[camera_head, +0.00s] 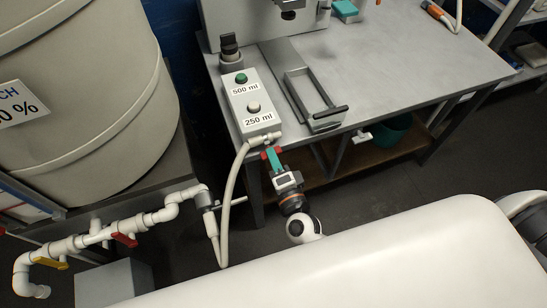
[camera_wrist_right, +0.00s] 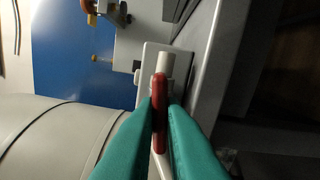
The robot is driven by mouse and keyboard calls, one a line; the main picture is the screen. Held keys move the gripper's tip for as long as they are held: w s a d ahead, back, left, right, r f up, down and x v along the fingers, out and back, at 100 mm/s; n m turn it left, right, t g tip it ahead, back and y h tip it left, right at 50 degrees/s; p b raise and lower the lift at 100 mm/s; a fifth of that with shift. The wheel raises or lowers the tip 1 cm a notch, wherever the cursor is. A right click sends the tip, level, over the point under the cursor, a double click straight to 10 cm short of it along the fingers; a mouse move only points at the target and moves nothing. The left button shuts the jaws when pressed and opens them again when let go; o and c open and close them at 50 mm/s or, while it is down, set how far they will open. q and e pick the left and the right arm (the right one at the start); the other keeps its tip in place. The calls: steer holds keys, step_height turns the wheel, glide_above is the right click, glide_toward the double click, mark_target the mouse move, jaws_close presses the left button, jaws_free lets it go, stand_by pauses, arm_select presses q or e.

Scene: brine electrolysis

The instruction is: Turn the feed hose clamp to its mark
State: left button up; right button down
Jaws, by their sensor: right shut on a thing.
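The feed hose clamp's red lever (camera_head: 265,155) shows at the front edge of the bench, beside the white hose fitting (camera_head: 264,139) below the dosing box. In the right wrist view the red lever (camera_wrist_right: 159,115) stands lengthwise between the teal fingers, with a pale fitting (camera_wrist_right: 166,62) just beyond it. My right gripper (camera_head: 272,154) is shut on the red lever; its fingers (camera_wrist_right: 160,118) press it from both sides. The clamp's mark cannot be made out. My left gripper is not in view.
The dosing box (camera_head: 250,103) with 500 ml and 250 ml buttons stands on the grey bench (camera_head: 400,60). A white hose (camera_head: 228,200) loops down to pipework with red (camera_head: 124,240) and yellow (camera_head: 50,262) valve handles. A large tank (camera_head: 90,90) stands at left.

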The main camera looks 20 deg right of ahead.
steer(key=shift+m, duration=0.6)
steer(key=c, duration=1.5)
jaws_free()
steer(key=shift+s, duration=0.1)
steer(key=s, duration=0.4)
steer(key=s+b, duration=0.1)
steer(key=s, duration=0.3)
steer(key=s+b, duration=0.1)
steer(key=s, duration=0.3)
steer(key=shift+d, duration=0.25)
steer(key=shift+w, duration=0.1)
